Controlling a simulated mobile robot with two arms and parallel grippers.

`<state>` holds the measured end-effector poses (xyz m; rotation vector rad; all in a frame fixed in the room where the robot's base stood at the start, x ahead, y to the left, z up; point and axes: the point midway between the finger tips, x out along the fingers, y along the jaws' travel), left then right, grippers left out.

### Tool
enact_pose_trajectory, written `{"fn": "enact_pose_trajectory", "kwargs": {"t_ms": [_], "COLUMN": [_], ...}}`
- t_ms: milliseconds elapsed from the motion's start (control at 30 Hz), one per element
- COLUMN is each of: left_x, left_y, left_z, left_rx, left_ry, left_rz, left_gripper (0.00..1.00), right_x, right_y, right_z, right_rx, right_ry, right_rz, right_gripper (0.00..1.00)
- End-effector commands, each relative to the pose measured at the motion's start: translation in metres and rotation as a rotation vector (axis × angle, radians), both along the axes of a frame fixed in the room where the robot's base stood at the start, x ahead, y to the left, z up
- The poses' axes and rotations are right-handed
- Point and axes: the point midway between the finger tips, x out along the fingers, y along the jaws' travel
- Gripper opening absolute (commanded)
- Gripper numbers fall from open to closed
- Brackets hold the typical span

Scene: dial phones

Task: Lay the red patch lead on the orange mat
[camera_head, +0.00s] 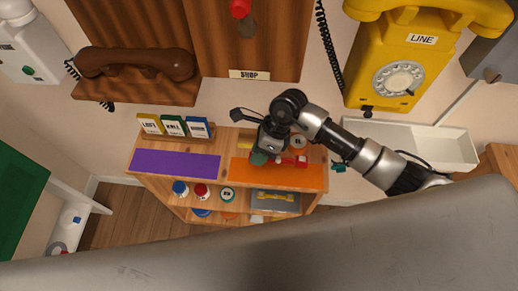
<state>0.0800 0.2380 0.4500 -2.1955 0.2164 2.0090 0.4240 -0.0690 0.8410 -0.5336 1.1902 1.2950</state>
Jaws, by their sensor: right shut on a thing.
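The red patch lead (292,161) shows as a short red piece beside my right gripper, over the back part of the orange mat (280,177). My right gripper (262,157) is shut on it, seen from above with the fingers mostly hidden by the wrist. I cannot tell whether the lead touches the mat. The orange mat lies on the right half of the wooden shelf top. My left gripper is not in view.
A purple mat (175,163) lies on the left of the shelf top. Small labelled cards (173,127) stand behind it. A white tray (400,142) is at the right. Several jars (201,190) and a grey case (275,201) sit on the lower shelf. Phones hang on the wall.

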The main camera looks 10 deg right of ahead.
Motion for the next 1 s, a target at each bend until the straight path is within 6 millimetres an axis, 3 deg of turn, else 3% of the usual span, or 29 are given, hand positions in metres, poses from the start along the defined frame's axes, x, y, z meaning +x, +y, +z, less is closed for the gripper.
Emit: {"fn": "enact_pose_trajectory", "kwargs": {"t_ms": [533,1000], "left_x": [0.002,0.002], "left_y": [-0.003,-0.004], "left_z": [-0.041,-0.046], "left_rx": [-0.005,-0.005], "left_ry": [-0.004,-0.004], "left_rz": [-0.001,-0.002], "left_gripper": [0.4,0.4], "right_x": [-0.001,0.0], "right_y": [0.0,0.0], "right_z": [-0.058,-0.066], "right_rx": [0.001,0.0], "right_ry": [0.002,0.001], "right_rz": [0.001,0.002], "right_gripper": [0.03,0.03]}}
